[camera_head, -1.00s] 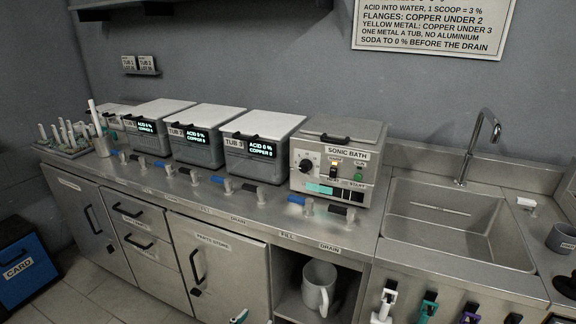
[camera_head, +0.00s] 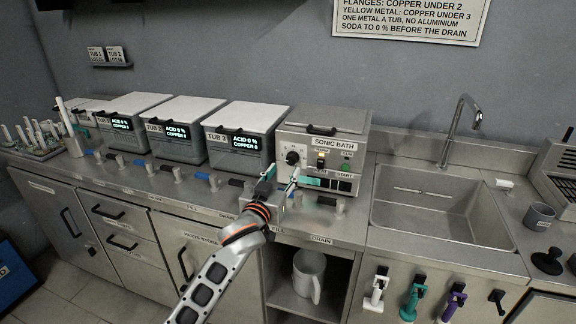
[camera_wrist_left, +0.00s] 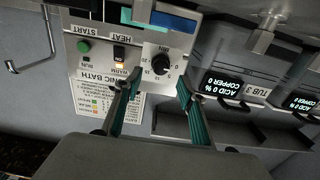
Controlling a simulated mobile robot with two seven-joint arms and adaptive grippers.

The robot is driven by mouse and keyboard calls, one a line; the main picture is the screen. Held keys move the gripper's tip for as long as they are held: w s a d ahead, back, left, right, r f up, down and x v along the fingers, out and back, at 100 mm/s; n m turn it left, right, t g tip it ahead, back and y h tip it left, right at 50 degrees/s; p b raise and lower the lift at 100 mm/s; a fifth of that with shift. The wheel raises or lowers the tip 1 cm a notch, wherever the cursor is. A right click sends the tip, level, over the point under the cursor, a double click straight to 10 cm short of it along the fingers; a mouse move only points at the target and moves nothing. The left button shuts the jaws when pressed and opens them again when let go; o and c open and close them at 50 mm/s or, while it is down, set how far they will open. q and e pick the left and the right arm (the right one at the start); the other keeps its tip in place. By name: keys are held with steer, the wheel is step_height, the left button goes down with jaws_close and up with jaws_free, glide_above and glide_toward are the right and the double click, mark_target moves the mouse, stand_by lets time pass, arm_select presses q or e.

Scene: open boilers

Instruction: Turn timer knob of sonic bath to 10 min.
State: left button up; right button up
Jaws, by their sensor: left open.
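The sonic bath (camera_head: 325,142) is a grey metal box with a lid on the counter. Its timer knob (camera_head: 292,158) is black, on a pale dial at the left of the front panel. The knob also shows in the upside-down left wrist view (camera_wrist_left: 160,64), by the "MIN" label and numbers; its exact setting is too small to read. My left gripper (camera_head: 281,178) is open and empty, just in front of and below the knob. In the left wrist view its two fingers (camera_wrist_left: 160,85) stand apart on either side of the knob's line, with no visible contact. My right gripper is out of view.
Tub 3 (camera_head: 245,138) stands close left of the bath, with more tubs beyond. Fill and drain valves (camera_head: 330,203) line the counter edge below the panel. A sink (camera_head: 440,210) lies to the right.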

mark_target(290, 161)
arm_select(q)
steer(key=shift+b+x, duration=0.35)
steer(key=shift+x, duration=2.3)
steer(key=c, duration=1.1)
